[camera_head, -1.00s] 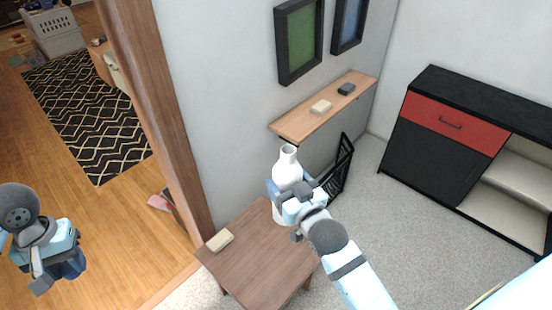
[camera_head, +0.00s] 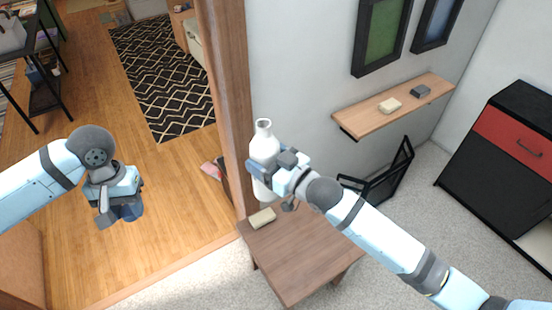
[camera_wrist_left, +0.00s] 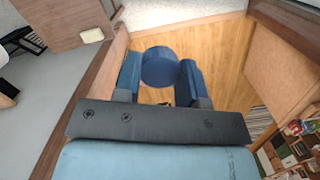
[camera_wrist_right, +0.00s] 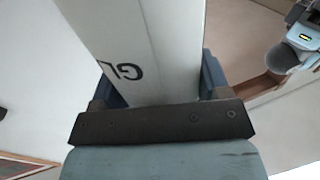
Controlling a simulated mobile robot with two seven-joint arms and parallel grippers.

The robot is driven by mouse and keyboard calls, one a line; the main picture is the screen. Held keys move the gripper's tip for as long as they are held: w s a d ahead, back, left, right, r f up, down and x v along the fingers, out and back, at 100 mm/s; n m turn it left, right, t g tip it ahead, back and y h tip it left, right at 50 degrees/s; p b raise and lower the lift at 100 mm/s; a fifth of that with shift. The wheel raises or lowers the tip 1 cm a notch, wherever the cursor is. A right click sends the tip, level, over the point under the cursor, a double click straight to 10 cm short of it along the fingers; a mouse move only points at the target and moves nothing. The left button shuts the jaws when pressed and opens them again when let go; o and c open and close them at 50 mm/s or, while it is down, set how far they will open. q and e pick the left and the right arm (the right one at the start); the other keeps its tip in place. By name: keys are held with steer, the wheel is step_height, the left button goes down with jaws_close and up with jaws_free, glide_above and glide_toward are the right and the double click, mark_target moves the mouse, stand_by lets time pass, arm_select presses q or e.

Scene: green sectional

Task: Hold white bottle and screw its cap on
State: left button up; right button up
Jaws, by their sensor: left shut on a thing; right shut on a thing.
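The white bottle (camera_head: 264,148) is upright in the head view, with its narrow neck open at the top. My right gripper (camera_head: 272,170) is shut on its body; in the right wrist view the bottle (camera_wrist_right: 150,45) fills the space between the fingers, with dark lettering on its side. My left gripper (camera_head: 122,208) is well to the left of the bottle, over the wooden floor. In the left wrist view it is shut on a round blue cap (camera_wrist_left: 160,68), seen between its two blue fingers. The cap is hard to make out in the head view.
A brown wooden table (camera_head: 305,255) with a beige block (camera_head: 262,218) stands below the bottle. A wooden door post (camera_head: 225,90) rises close behind the bottle. A wall shelf (camera_head: 395,105) and a black rack (camera_head: 390,175) are to the right. Open floor lies between the grippers.

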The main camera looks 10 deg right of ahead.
stand_by(0.3)
arm_select(q)
steer(key=w+d+r+n, duration=0.1)
steer(key=w+d+r, duration=0.25)
steer(key=d, duration=0.35)
steer(key=w+d+r+n, duration=0.1)
steer(key=w+d+r, duration=0.2)
steer(key=d+r, duration=0.3)
step_height(320, 180, up, 10)
steer(key=n, duration=0.1)
glide_above(264, 124)
steer(key=a, duration=0.1)
steer(key=shift+w+f, duration=0.1)
steer(key=shift+w, duration=0.1)
steer(key=shift+s+d+r+n, duration=0.1)
steer(key=shift+d+r+n, duration=0.2)
steer(key=shift+d+r, duration=0.15)
steer(key=shift+f, duration=0.15)
steer(key=shift+f, duration=1.95)
steer(key=shift+f, duration=0.85)
